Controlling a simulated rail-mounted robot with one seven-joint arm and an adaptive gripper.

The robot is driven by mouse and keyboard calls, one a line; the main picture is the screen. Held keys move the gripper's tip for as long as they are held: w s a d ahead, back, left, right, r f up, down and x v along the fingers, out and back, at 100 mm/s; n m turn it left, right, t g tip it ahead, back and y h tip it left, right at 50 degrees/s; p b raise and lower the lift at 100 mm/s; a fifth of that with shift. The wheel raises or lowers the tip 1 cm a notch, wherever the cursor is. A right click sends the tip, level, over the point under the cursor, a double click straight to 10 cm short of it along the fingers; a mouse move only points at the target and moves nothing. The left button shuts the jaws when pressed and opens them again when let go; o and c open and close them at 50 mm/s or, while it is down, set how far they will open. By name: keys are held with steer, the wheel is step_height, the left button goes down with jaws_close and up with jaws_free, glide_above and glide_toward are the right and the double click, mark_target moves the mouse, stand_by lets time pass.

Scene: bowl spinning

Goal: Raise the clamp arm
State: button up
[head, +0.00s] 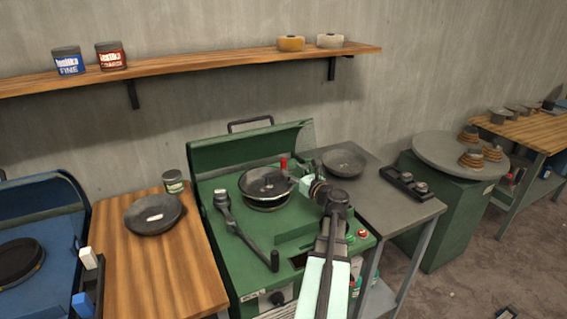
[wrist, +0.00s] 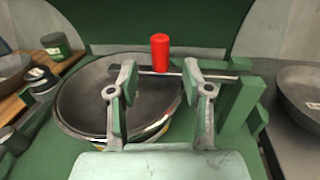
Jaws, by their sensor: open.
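The clamp arm (wrist: 220,76) is a thin dark bar lying about level, reaching left from a green post (wrist: 238,105) toward the bowl. A red knob (wrist: 160,52) stands upright near its left end; it also shows in the head view (head: 283,163). The dark metal bowl (wrist: 85,95) sits on the green machine, below the knob in the wrist view. My gripper (wrist: 160,72) is open, with one finger on each side of the knob in that view. The knob appears beyond the fingertips; I cannot tell whether they touch it. In the head view my gripper (head: 306,184) is beside the bowl (head: 262,181).
The green machine (head: 220,255) carries a black-handled lever (head: 245,232) left of my arm. A wooden table (head: 150,260) with a dark pan (head: 153,214) stands left. A grey table (head: 395,213) with another pan (head: 344,163) stands right. A wooden shelf (head: 200,68) runs above.

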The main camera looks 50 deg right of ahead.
mark_target(285, 165)
steer(key=p+x, duration=0.1)
steer(key=x, duration=0.5)
steer(key=shift+w+d, duration=0.1)
steer(key=shift+w, duration=0.2)
jaws_close()
